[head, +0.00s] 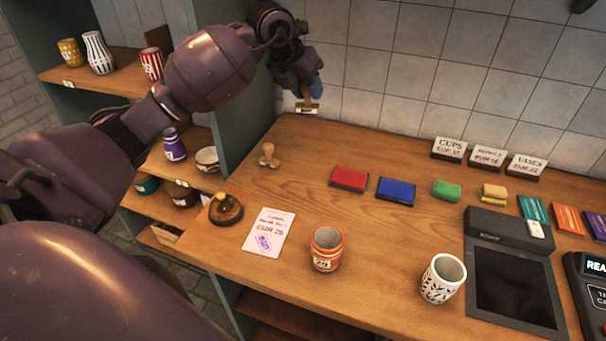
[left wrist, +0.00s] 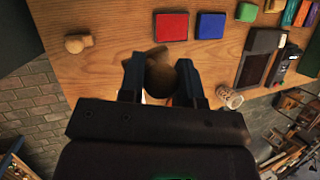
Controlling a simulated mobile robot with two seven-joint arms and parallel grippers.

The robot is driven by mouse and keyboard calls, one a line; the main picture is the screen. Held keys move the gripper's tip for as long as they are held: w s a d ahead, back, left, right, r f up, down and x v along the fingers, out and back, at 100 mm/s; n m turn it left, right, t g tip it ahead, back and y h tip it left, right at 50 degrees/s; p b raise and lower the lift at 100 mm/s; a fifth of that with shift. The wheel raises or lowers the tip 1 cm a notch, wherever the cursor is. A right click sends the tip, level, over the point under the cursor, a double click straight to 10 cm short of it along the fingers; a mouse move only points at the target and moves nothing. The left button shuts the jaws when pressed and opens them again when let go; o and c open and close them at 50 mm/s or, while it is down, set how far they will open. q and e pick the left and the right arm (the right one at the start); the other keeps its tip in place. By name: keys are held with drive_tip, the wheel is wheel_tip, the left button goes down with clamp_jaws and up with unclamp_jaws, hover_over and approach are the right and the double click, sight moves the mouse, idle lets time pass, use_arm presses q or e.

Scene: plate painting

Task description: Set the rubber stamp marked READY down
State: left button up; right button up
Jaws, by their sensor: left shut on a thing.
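My left gripper (head: 312,88) is shut on a wooden rubber stamp (head: 308,107), held in the air over the back left part of the counter (head: 310,225). A pale label with dark marks shows on the stamp's block, too small to read. In the left wrist view the stamp (left wrist: 160,76) sits between the two fingers of the left gripper (left wrist: 161,82). A second wooden stamp (head: 268,156) stands upright on the counter, below and left of the held one; it also shows in the left wrist view (left wrist: 78,43). My right gripper is not in view.
A red ink pad (head: 348,179) and a blue ink pad (head: 396,191) lie right of the standing stamp. A bell (head: 226,209), a price card (head: 268,235) with a purple mark and an orange cup (head: 326,249) are nearer. Bare wood lies around the standing stamp.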

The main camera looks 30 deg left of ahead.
use_arm(q)
drive_tip(key=shift+a+r+n+y, duration=0.3)
drive_tip(key=shift+a+n+y, duration=0.1)
drive_tip(key=shift+a+n, duration=0.2)
drive_tip(key=shift+f, duration=9.95)
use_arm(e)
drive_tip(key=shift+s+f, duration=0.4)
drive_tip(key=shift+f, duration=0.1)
use_arm(q)
drive_tip(key=shift+f, duration=0.15)
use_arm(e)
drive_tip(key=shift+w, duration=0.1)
